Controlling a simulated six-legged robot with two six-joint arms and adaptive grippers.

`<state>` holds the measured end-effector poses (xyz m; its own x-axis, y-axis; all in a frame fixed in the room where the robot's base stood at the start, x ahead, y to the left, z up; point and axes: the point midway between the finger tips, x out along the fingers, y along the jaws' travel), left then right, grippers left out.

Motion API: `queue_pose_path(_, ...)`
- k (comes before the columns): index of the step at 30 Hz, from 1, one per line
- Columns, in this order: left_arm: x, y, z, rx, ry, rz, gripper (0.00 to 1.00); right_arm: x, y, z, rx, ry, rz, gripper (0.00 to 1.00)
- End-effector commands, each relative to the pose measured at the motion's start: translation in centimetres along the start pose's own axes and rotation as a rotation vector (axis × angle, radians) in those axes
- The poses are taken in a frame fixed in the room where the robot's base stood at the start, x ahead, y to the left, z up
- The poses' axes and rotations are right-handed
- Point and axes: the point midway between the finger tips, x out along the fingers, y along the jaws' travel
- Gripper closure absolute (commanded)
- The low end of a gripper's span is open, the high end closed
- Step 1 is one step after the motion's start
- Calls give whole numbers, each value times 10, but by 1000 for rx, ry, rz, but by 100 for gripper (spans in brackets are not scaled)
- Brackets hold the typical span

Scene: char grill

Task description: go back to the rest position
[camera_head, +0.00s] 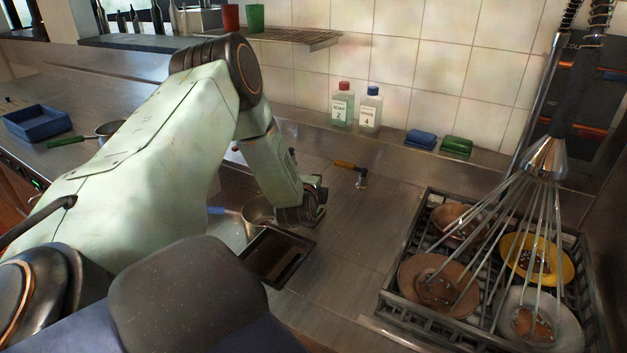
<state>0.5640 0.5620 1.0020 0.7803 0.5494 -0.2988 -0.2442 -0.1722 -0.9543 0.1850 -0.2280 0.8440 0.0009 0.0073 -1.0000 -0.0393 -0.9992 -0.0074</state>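My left arm comes in from the left, and its forearm bends down over the counter. My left gripper (311,203) is low over the steel counter, next to a small pot (258,213) with a blue handle and above a dark rectangular tray or basin (276,254). The gripper is small and partly hidden by its own wrist, so I cannot see whether its fingers are open or shut. My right gripper is not in view.
Two bottles (342,104) (370,109) and blue and green sponges (421,139) (457,147) line the tiled wall. The middle counter is mostly clear.

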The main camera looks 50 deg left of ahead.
Motion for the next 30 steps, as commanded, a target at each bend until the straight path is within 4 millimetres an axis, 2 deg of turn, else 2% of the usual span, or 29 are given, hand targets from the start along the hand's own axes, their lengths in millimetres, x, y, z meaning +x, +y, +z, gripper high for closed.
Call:
queue_pose_path(6,-14,0,4,-1,0,0,100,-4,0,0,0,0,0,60)
queue_pose_path(24,-15,0,4,0,0,0,100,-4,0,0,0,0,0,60)
queue_pose_path(27,-17,-6,4,0,0,0,100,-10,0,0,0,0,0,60)
queue_pose_path(30,-22,-22,4,0,0,0,100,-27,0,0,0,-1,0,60)
